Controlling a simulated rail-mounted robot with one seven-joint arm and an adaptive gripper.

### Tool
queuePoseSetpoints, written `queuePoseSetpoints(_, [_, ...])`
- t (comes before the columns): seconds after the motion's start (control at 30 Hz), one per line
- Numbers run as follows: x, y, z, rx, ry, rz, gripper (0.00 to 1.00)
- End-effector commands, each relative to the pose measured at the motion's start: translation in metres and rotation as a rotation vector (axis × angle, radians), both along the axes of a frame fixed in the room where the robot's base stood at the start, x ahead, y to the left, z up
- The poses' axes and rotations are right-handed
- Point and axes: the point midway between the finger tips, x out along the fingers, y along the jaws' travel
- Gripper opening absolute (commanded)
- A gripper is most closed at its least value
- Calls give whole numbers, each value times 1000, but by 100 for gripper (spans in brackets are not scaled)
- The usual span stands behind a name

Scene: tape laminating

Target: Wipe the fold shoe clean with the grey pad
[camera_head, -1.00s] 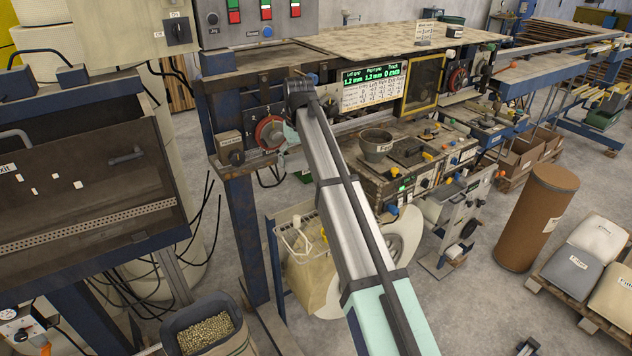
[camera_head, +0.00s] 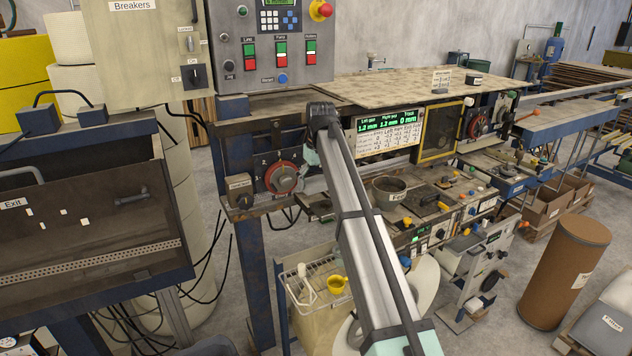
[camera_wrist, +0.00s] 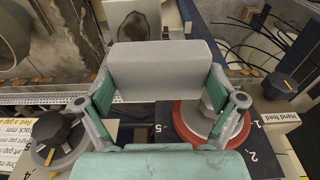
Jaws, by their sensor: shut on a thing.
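In the wrist view, my gripper (camera_wrist: 156,92) has its green fingers on both ends of a grey block, which I take to be the grey pad (camera_wrist: 154,66). The pad lies across the fingers, above a red-rimmed dial (camera_wrist: 184,135) in the picture. In the head view, my arm reaches up to the left end of the machine. Only a mint-green bit of the gripper shows beside the same dial (camera_head: 281,178); the arm hides the rest, including the pad. I cannot pick out the fold shoe for certain in either view.
A hand feed box (camera_wrist: 282,118) with a knob sits right of the dial. A second black knob (camera_wrist: 58,140) is at left. A grey pot (camera_head: 388,192) stands on the bench right of my arm. A lit display (camera_head: 384,125) hangs behind the arm.

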Motion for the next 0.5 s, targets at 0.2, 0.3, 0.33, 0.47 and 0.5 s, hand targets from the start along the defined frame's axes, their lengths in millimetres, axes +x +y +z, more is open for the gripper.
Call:
queuePoseSetpoints(0.2, [0, 0, -5, 0, 0, 0, 65])
queuePoseSetpoints(0.3, [-1, 0, -11, -1, 1, 0, 65])
queuePoseSetpoints(0.33, [-1, 0, -14, -1, 1, 0, 65])
queuePoseSetpoints(0.47, [-1, 0, -25, -1, 1, 0, 65])
queuePoseSetpoints(0.5, [-1, 0, -29, -1, 1, 0, 65])
